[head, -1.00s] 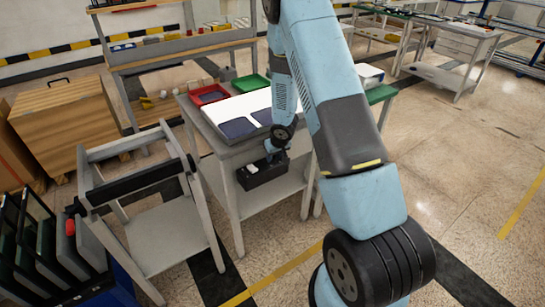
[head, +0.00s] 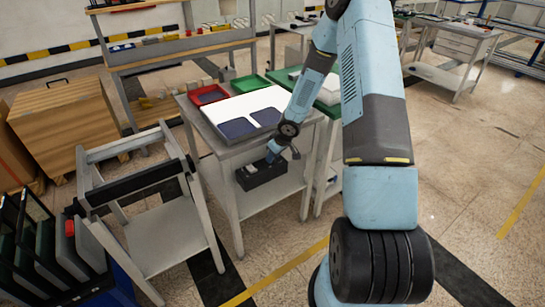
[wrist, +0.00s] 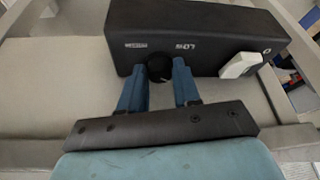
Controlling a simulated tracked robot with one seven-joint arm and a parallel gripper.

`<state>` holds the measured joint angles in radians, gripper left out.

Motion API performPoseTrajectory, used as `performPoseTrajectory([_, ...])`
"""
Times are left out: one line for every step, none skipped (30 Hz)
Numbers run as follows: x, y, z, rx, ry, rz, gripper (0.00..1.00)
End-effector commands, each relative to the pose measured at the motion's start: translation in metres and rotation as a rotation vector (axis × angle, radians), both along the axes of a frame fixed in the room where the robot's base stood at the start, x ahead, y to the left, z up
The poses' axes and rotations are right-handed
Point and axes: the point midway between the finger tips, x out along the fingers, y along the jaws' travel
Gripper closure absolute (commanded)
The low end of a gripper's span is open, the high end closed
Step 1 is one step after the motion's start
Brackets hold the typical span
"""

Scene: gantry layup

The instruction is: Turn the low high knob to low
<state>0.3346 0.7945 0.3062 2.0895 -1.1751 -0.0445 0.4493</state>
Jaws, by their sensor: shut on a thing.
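The low high knob (wrist: 160,67) is a small round black knob on the front of a black box (wrist: 215,30). Two pale labels stand upside down above it in the wrist view, one to its left and one reading like LOW to its right. My gripper (wrist: 160,76) has its blue fingers on both sides of the knob and is shut on it. The knob's pointer is too small and dark to read. In the head view the box (head: 262,174) sits under the front of the grey bench, with my gripper (head: 272,158) at it; the knob is hidden there.
A white rocker switch (wrist: 240,65) is on the box beside the knob. The grey bench (head: 228,150) above holds a red tray (head: 208,96), a green tray (head: 251,83) and dark blue sheets (head: 237,128). A grey frame cart (head: 150,240) stands to the left.

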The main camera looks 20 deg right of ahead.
Motion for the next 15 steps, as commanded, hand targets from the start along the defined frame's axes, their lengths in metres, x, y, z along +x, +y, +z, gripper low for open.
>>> performPoseTrajectory([0.0013, 0.0003, 0.0004, 0.006, -0.003, 0.015, 0.98])
performPoseTrajectory([0.0013, 0.0007, 0.0004, 0.007, -0.003, 0.027, 0.98])
performPoseTrajectory([0.0014, 0.0008, 0.0002, 0.007, -0.003, 0.042, 0.98])
performPoseTrajectory([0.0014, 0.0002, 0.0001, 0.007, -0.003, 0.053, 0.98])
performPoseTrajectory([0.0014, 0.0003, 0.0001, 0.007, -0.003, 0.063, 0.98])
performPoseTrajectory([0.0016, 0.0002, 0.0004, 0.006, -0.003, 0.077, 0.98])
performPoseTrajectory([0.0017, 0.0003, 0.0004, 0.006, -0.003, 0.088, 0.98])
performPoseTrajectory([0.0017, 0.0002, 0.0003, 0.007, -0.003, 0.097, 0.98])
performPoseTrajectory([0.0015, 0.0003, 0.0000, 0.006, -0.003, 0.112, 0.98])
performPoseTrajectory([0.0016, 0.0004, 0.0002, 0.007, -0.003, 0.121, 0.98])
performPoseTrajectory([0.0016, 0.0006, 0.0005, 0.007, -0.003, 0.132, 0.99])
performPoseTrajectory([0.0015, 0.0005, 0.0003, 0.006, -0.002, 0.142, 0.99])
performPoseTrajectory([0.0015, 0.0009, 0.0003, 0.007, -0.003, 0.152, 0.99])
performPoseTrajectory([0.0013, 0.0005, 0.0000, 0.006, -0.002, 0.159, 0.99])
performPoseTrajectory([0.0013, 0.0008, 0.0002, 0.005, -0.002, 0.170, 0.99])
